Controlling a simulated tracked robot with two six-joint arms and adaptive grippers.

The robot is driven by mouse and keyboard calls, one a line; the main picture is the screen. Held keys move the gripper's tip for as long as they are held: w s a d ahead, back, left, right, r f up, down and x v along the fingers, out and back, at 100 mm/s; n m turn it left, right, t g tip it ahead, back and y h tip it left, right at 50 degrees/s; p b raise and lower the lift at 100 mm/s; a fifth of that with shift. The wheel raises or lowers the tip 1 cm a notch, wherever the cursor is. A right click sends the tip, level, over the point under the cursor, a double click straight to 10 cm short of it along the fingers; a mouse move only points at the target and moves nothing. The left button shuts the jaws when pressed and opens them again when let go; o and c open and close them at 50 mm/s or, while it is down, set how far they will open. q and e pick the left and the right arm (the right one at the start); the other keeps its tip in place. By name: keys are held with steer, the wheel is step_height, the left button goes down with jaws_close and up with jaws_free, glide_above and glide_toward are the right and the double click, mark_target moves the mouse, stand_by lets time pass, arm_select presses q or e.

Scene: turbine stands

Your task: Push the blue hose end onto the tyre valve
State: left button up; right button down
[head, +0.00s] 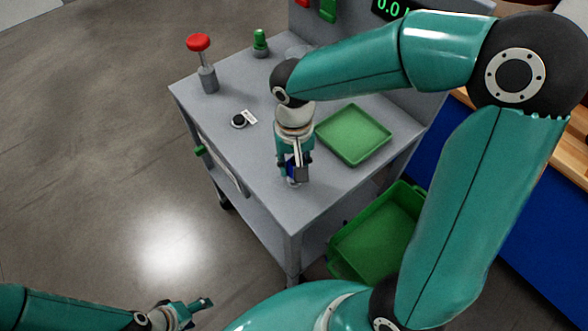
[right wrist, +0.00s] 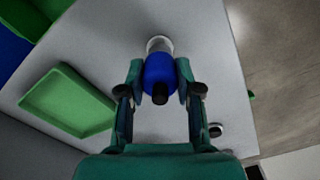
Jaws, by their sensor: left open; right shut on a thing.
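The blue hose end (right wrist: 158,72) is between the fingers of my right gripper (right wrist: 159,80) in the right wrist view, its black stub facing the camera. In the head view the right gripper (head: 295,172) points down near the front corner of the grey cart, and a little of the blue hose end (head: 290,166) shows. A pale grey round piece (right wrist: 159,44), perhaps the tyre valve, shows just beyond the hose end. I cannot tell whether they touch, as the contact is hidden. My left gripper (head: 196,308) is open and empty over the floor, at the lower left.
On the cart top (head: 222,95) stand a red knob on a post (head: 199,43), a green knob (head: 260,43), a small black round part (head: 239,121) and a green tray (head: 353,136). A green bin (head: 375,240) sits lower right. The floor at left is clear.

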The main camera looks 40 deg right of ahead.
mark_target(294, 162)
steer(key=shift+r, duration=0.1)
steer(key=shift+r+p, duration=1.1)
steer(key=shift+r, duration=0.3)
steer(key=shift+s, duration=0.1)
